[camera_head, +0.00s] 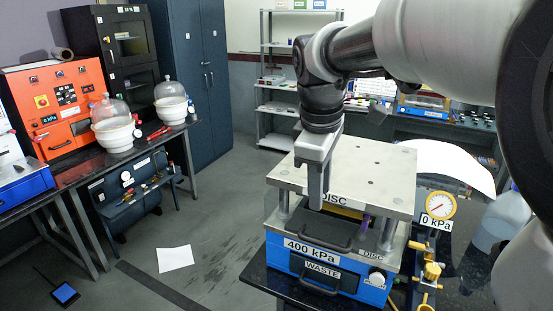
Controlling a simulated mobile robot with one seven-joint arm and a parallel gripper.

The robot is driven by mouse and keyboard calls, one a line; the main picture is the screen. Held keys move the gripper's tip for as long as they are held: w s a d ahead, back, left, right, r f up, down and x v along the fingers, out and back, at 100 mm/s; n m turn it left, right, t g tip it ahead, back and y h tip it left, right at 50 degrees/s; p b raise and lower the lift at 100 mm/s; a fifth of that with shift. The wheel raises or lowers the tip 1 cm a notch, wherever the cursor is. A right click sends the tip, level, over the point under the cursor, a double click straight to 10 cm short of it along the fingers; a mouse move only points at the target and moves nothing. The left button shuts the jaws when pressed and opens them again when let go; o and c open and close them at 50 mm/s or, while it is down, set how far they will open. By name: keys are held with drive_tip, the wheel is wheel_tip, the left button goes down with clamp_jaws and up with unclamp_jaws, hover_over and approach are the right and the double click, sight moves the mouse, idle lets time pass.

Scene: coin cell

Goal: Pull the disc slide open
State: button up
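The blue press (372,292) stands on the dark bench at the lower right, with a grey top plate (375,165) on posts. The word DISC shows on its front under the plate and again at the right. A dark slide with a handle (325,236) sits at the front, below the upper DISC label; it looks pushed in. My gripper (316,196) points down in front of the top plate, its tip above the dark handle and seemingly apart from it. The fingers overlap in this view, so their gap is hidden. No held thing shows.
Below is a WASTE drawer (318,273) with its own handle, beside a 400 kPa label. A gauge (440,206) reading 0 kPa and brass valves (431,270) stand to the right. My arm fills the upper right. Floor to the left is mostly open, with a white sheet (175,258).

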sight(318, 240)
drive_tip(key=f, duration=0.5)
drive_tip(key=w+d+f, duration=0.1)
drive_tip(key=f, duration=0.3)
drive_tip(key=w+f, duration=0.1)
drive_tip(key=f, duration=0.4)
drive_tip(key=shift+w+d+f, duration=0.2)
drive_tip(key=shift+f, duration=0.15)
clamp_jaws()
